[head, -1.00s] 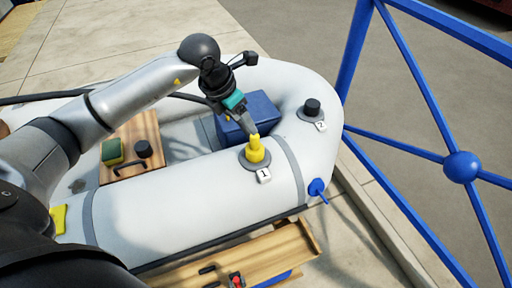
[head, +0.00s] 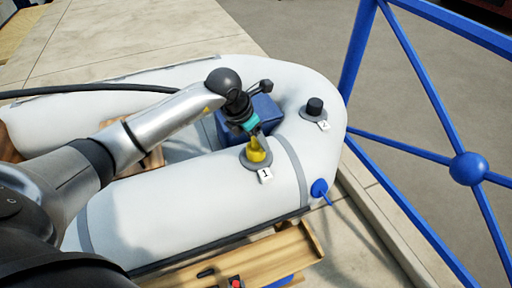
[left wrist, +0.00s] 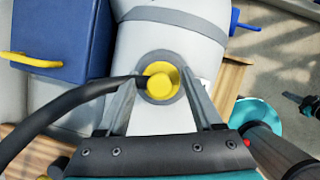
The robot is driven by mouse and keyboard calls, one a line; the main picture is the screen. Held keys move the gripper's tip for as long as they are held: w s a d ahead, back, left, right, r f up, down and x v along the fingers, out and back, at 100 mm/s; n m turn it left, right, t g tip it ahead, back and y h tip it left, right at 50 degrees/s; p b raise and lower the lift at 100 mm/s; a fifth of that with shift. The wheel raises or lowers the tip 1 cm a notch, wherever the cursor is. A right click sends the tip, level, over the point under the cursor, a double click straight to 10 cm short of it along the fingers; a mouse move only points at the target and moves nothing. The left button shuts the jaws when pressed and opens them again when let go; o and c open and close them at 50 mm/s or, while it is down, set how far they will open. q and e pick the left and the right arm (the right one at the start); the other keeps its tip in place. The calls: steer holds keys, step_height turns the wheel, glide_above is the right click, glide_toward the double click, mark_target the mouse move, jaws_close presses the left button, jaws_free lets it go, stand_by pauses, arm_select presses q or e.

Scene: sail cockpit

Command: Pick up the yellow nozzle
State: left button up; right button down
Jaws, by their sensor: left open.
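The yellow nozzle (head: 257,155) stands on a grey round valve base beside the label "1" on the white inflatable boat tube (head: 190,210). In the left wrist view the nozzle (left wrist: 160,80) shows from above, with a dark hose running from it to the lower left. My left gripper (head: 257,143) is open and right at the nozzle. In the left wrist view its two fingers (left wrist: 160,95) lie on either side of the nozzle, with gaps visible. Part of the nozzle is hidden by a finger in the head view.
A blue box (head: 265,111) with a yellow handle stands inside the boat behind the nozzle. A black cap (head: 314,106) by label "2" sits farther right. A blue railing (head: 420,90) stands at right. A wooden bench (head: 240,258) is in front.

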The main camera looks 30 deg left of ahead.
arm_select(q)
jaws_close()
stand_by(0.5)
